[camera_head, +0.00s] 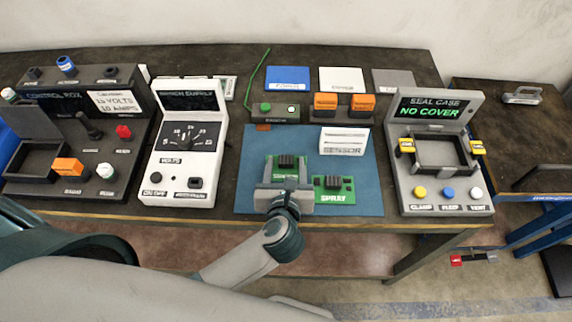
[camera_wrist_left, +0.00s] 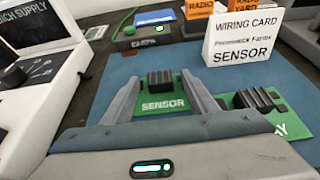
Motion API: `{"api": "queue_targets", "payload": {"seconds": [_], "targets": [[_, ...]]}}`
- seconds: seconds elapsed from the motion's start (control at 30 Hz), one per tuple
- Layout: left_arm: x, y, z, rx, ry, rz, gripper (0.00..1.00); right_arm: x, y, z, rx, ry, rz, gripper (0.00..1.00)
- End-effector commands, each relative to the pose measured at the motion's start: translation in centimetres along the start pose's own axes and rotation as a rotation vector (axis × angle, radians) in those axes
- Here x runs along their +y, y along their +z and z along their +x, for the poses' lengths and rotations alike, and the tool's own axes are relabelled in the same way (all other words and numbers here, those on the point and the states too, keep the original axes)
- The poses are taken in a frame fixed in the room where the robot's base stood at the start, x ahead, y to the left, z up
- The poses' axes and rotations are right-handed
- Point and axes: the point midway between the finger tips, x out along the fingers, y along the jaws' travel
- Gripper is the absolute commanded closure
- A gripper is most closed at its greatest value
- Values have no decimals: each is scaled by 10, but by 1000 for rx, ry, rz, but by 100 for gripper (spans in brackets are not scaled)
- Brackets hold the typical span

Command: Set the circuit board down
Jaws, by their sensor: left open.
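A green circuit board labelled SENSOR (camera_wrist_left: 163,105) lies on the blue mat (camera_head: 365,200); its far part with a dark block also shows in the head view (camera_head: 286,162). My left gripper (camera_head: 284,172) is open, with one finger on each side of this board, as the left wrist view (camera_wrist_left: 158,84) shows. Whether the fingers touch its edges I cannot tell. A second green board labelled SPRAY (camera_head: 335,196) lies flat on the mat just right of the gripper, its label partly hidden in the wrist view. My right gripper is not in view.
A white SENSOR wiring card (camera_head: 344,141) stands behind the boards. The bench supply (camera_head: 188,150) is left of the mat, the control box (camera_head: 110,150) farther left. The SEAL CASE station (camera_head: 440,155), reading NO COVER, is at right. Orange radio blocks (camera_head: 340,104) stand behind.

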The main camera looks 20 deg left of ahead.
Motion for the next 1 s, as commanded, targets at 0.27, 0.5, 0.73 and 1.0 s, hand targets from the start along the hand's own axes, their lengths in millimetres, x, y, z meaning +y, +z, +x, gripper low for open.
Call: {"api": "queue_targets", "payload": {"seconds": [0.27, 0.5, 0.73, 1.0], "targets": [[0, 0, 0, 0, 0, 0, 47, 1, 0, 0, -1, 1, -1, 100], [0, 0, 0, -1, 0, 0, 88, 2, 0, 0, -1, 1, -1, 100], [0, 1, 0, -1, 0, 0, 96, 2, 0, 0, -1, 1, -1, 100], [0, 7, -3, -1, 0, -1, 96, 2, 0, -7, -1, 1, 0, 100]]}}
